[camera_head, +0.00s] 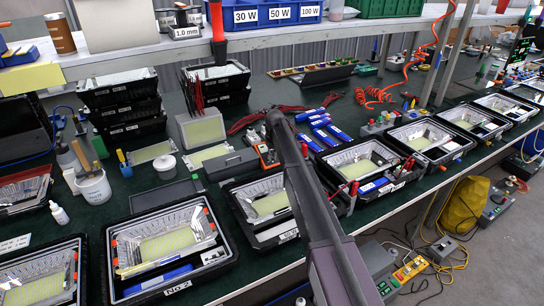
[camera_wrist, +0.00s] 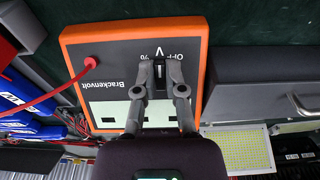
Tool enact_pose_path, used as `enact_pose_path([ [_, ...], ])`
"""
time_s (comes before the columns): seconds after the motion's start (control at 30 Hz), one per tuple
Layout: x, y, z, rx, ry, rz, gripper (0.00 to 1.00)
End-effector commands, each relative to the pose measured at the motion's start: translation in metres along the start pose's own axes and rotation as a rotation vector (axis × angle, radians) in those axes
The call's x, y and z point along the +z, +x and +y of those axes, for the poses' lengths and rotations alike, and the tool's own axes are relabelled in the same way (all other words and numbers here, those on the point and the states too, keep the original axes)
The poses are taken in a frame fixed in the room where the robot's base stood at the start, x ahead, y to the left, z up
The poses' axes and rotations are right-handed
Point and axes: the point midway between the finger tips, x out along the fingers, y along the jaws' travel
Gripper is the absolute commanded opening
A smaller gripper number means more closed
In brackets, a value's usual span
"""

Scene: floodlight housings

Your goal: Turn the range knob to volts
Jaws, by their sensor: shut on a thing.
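The orange-rimmed meter (camera_wrist: 108,60) fills the middle of the wrist view, with its dark face and the name "Brackenvolt" upside down. Its range knob (camera_wrist: 160,72) is a small dark piece with a pale mark that appears to line up with the V label. An OFF label is on one side of the V and another small mark on the other. My gripper (camera_wrist: 160,64) is shut on the knob, one finger on each side; the fingers hide part of it. In the head view the meter (camera_head: 267,157) is small beside my arm, and its knob cannot be made out.
A red lead (camera_wrist: 62,82) plugs into the meter. A grey box (camera_wrist: 262,85) stands close to it, and blue-labelled packs (camera_wrist: 20,100) lie on the other side. Floodlight housings (camera_head: 165,250) line the bench front. A shelf (camera_head: 150,52) runs above the back.

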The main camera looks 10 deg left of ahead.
Motion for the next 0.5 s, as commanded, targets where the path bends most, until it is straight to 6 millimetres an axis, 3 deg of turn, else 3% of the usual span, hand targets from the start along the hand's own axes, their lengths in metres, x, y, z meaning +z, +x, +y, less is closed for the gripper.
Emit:
enact_pose_path([
  [0.3,0.002,0.0002,-0.0016,-0.002,-0.003,-0.005,0.0],
  [0.33,0.0021,0.0002,-0.0017,-0.002,-0.003,-0.005,0.17],
  [0.43,0.0017,0.0002,-0.0016,-0.002,-0.002,-0.004,0.47],
  [0.5,0.0014,0.0001,-0.0013,-0.002,-0.002,-0.003,0.49],
])
